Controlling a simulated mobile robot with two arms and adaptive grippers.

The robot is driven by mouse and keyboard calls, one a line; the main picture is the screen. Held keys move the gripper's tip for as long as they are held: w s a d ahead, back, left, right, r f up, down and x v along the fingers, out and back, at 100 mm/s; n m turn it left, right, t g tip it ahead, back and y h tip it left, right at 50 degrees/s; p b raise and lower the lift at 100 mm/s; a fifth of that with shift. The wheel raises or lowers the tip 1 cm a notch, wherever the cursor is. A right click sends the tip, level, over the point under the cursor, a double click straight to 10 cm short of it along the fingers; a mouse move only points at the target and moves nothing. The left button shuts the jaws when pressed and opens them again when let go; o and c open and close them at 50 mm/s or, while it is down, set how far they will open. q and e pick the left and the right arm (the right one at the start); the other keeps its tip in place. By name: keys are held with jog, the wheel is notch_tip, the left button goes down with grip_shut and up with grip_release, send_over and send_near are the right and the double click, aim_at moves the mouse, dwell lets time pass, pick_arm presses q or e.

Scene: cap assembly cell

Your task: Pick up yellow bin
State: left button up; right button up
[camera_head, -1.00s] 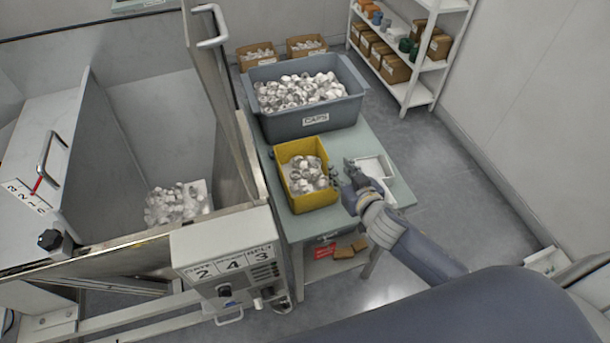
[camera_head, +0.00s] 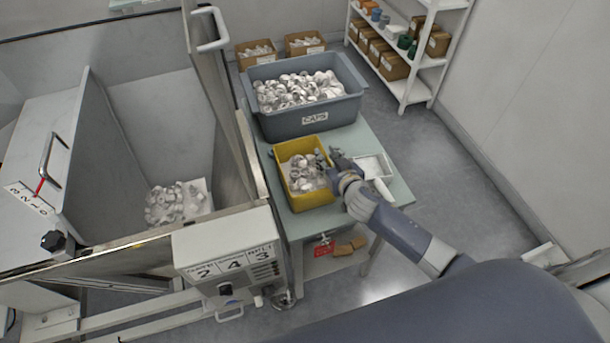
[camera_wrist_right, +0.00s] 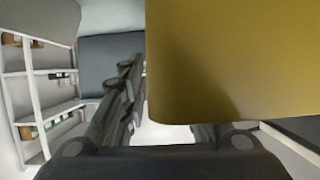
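The yellow bin (camera_head: 310,203) stands upright on the green-grey table, filled with whitish and grey caps. My right gripper (camera_head: 328,157) is at the bin's right wall, near its far right corner, with its fingers at the rim. In the right wrist view, the yellow wall (camera_wrist_right: 235,60) fills the upper right and hides most of one finger. The other finger (camera_wrist_right: 125,95) shows to the left of the wall, and the fingers are apart. Contact with the wall cannot be told. My left gripper is not in view.
A large grey-blue caps bin (camera_head: 313,127) stands right behind the yellow bin. A white tray (camera_head: 375,168) lies to the right of it on the table (camera_head: 350,218). A machine with a control box (camera_head: 225,245) stands to the left. A white shelf (camera_head: 428,66) stands at the back right.

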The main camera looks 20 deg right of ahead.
grip_shut()
dwell(0.3)
